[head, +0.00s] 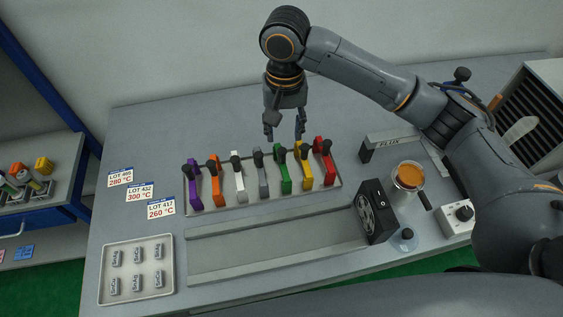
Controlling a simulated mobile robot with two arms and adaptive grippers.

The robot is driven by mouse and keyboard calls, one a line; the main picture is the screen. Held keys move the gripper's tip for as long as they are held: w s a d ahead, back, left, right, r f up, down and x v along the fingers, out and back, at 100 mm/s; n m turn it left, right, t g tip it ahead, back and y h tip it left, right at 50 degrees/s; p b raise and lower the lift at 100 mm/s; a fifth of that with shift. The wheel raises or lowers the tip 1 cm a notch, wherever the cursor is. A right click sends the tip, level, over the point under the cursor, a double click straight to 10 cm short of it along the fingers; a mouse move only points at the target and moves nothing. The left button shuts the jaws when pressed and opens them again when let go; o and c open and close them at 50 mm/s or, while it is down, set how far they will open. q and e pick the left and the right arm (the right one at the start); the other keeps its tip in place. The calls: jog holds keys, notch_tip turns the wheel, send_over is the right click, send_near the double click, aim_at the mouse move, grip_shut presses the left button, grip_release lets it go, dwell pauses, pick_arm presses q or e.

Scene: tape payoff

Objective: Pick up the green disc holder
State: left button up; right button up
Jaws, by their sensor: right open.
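The green disc holder (284,172) stands in a row of coloured holders in a shallow tray, between a grey holder (263,176) and a yellow one (304,168). It has a dark knob on top. My right gripper (285,135) points down, open and empty, above the back edge of the tray. Its fingertips are behind and above the grey and green holders and appear apart from them. My left gripper is not in view.
Purple (193,186), orange (215,183), white (239,179) and red (325,162) holders share the tray (240,209). A dark fan box (376,212) and an amber-filled cup (409,177) stand to the right. The table behind the row, at left, is clear.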

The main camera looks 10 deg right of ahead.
aim_at(282, 150)
notch_tip(282, 150, down, 4)
jog(key=shift+f, duration=0.25)
jog(key=shift+s+a+f+p, duration=0.1)
jog(key=shift+f+p, duration=0.3)
jog(key=shift+f, duration=0.95)
jog(key=shift+s+a+f+p, duration=0.1)
jog(key=shift+f+p, duration=0.25)
jog(key=shift+f, duration=0.95)
grip_shut()
